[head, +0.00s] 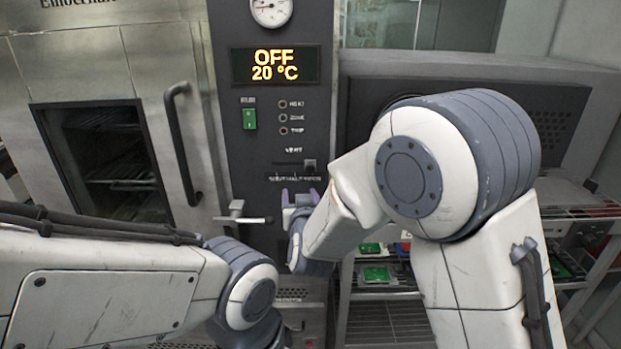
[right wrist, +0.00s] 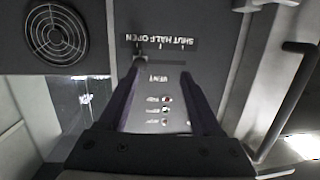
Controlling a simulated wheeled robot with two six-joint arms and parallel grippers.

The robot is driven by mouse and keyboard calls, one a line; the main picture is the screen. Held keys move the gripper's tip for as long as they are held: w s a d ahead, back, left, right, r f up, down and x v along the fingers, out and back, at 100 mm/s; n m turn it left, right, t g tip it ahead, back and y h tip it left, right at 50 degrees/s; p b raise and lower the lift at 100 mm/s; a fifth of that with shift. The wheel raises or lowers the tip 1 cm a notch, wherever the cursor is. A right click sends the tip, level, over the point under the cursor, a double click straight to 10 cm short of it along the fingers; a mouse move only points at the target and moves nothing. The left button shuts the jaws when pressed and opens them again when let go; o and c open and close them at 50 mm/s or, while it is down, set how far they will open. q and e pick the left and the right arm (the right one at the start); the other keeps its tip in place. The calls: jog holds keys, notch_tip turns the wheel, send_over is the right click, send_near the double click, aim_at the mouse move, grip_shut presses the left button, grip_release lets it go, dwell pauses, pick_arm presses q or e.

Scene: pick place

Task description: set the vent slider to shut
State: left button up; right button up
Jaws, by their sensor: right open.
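The vent slider's dark knob (head: 309,166) stands at the right end of its slot on the grey control panel (head: 228,120), the OPEN end of the scale. In the right wrist view, which is upside down, the knob (right wrist: 141,60) is near the left fingertip; I cannot tell if they touch. The SHUT HALF OPEN label (right wrist: 160,41) is beyond it. My right gripper (head: 299,198) has purple fingers, partly hidden by my own arm, just below the slider; its fingers (right wrist: 160,76) are apart with nothing held. My left gripper is not visible.
A display (head: 276,65) reads OFF, 20 °C. A green switch (head: 249,114) and a column of small lamps sit above the slider. A metal latch handle (head: 242,218) sticks out left of my right gripper. The oven door handle (head: 183,143) and a rack (head: 390,318) flank the panel.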

aim_at(310, 170)
jog(key=w+p, duration=0.1)
jog(key=w, duration=0.2)
jog(key=w+d+t+h+p, duration=0.1)
jog(key=w, duration=0.3)
jog(key=w+d+m+t+h, duration=0.1)
jog(key=w, duration=0.3)
jog(key=shift+w+d+r+p, duration=0.15)
jog(key=shift+d+r+p, duration=0.15)
jog(key=shift+p, duration=0.1)
jog(key=shift+w, duration=0.55)
jog(key=shift+a, duration=0.1)
grip_shut()
dwell(0.4)
